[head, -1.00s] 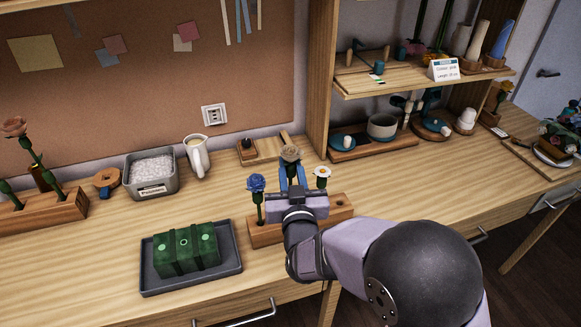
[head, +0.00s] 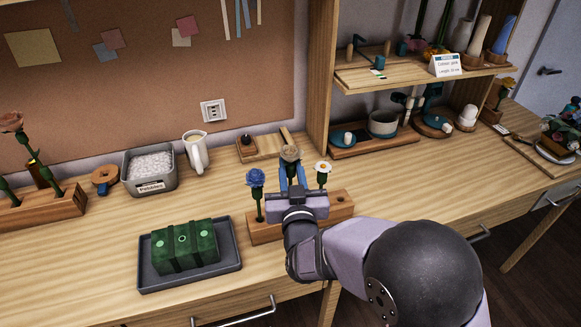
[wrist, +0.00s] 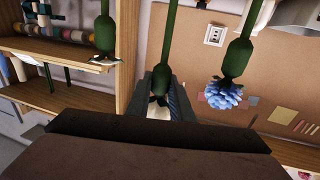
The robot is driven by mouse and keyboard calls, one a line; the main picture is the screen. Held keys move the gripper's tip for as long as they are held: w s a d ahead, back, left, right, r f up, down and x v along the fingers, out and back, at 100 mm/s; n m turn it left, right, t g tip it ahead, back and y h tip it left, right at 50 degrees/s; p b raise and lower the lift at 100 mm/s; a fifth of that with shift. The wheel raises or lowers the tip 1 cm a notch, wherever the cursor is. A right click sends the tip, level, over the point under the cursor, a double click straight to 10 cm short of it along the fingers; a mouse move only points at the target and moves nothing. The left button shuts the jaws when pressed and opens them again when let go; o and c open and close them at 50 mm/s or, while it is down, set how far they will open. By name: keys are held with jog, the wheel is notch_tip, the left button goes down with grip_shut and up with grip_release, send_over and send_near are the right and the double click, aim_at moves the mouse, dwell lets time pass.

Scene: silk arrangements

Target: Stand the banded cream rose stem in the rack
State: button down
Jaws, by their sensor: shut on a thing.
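My gripper (head: 292,176) is shut on the cream rose stem (head: 290,154), which is upright with its tan-cream bloom just above the blue fingers. In the wrist view, which looks inverted, the green stem (wrist: 163,78) runs between the fingers and the bloom is mostly hidden behind them. The wooden rack (head: 338,205) lies below my gripper. A blue flower (head: 256,180) stands in it to the left and a white daisy (head: 322,168) to the right. My wrist hides the rack's middle and the held stem's lower end, so I cannot tell whether it is seated. No band is clearly visible.
A dark tray (head: 147,283) with a green block (head: 185,246) is left of the rack. A pebble bin (head: 150,170), white jug (head: 195,152) and tape roll (head: 104,179) stand behind. Another wooden rack (head: 60,206) with flowers is far left. Clear table lies right of the rack.

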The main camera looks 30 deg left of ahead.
aim_at(291, 183)
jog(key=shift+f+b, duration=2.45)
jog(key=shift+f, duration=0.15)
dwell(1.0)
jog(key=c, duration=1.5)
grip_release()
jog(key=shift+o, duration=0.6)
jog(key=o, duration=0.5)
jog(key=shift+r, duration=0.1)
jog(key=shift+o, duration=0.2)
